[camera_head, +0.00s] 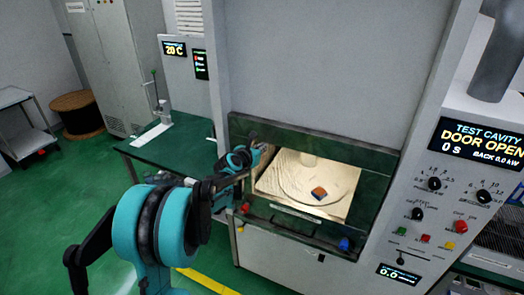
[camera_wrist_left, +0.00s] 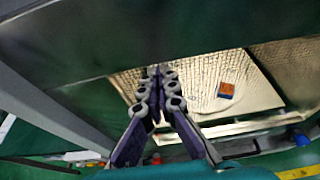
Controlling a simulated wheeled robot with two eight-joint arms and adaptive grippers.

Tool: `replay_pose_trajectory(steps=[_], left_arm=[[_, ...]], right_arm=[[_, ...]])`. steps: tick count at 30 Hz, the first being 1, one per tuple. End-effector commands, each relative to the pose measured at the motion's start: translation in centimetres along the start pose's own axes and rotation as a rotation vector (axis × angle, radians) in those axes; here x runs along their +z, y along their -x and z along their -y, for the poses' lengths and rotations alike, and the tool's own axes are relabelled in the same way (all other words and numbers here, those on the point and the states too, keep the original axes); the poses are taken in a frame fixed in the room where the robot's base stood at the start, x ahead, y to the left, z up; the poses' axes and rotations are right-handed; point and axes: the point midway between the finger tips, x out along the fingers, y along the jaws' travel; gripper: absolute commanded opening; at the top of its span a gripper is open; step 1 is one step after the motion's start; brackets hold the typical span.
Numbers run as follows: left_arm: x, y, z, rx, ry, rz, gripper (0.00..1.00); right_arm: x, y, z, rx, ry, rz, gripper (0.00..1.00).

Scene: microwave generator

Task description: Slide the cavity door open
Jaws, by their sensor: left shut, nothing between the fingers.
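The test cavity (camera_head: 335,178) stands open in the front of the large grey machine, and its lit, foil-like interior shows. A dark green panel (camera_head: 330,140) runs along the top of the opening; I cannot tell whether it is the door or the frame. The cavity also shows in the left wrist view (camera_wrist_left: 200,82), below a dark panel (camera_wrist_left: 190,25). My left gripper (camera_head: 262,150) is at the upper left corner of the opening. In the wrist view its fingertips (camera_wrist_left: 158,72) are together and empty. Contact with the panel cannot be told. My right gripper is out of view.
An orange-and-blue block (camera_head: 319,193) lies on the round plate inside the cavity. A display (camera_head: 478,140) at right reads DOOR OPEN, above knobs and coloured buttons. A red knob (camera_head: 245,208) and a blue knob (camera_head: 344,243) flank the front ledge. A green-topped table (camera_head: 180,140) stands left.

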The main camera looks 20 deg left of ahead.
Motion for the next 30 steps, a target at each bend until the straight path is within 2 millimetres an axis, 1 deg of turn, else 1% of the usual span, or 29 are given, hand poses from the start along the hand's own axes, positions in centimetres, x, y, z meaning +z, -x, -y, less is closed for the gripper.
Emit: replay_pose_trajectory(steps=[8,11,14,17,20,30], left_arm=[[0.3,0.1,0.0,0.000,0.000,0.000,0.00],[1.2,0.4,0.0,0.000,0.000,0.000,0.00],[2.9,1.0,0.0,0.001,0.000,0.001,0.00],[5.3,1.9,0.0,0.001,0.001,0.002,0.00],[8.4,2.9,0.0,0.001,0.001,0.002,0.00],[19.9,7.0,0.0,0.001,0.001,0.002,0.00]], right_arm=[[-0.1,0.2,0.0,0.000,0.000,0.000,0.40],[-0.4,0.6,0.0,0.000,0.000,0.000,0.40],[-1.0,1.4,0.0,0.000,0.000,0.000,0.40],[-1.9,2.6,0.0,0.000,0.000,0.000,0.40],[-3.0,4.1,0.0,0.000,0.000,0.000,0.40],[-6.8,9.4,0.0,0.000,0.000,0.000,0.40]])
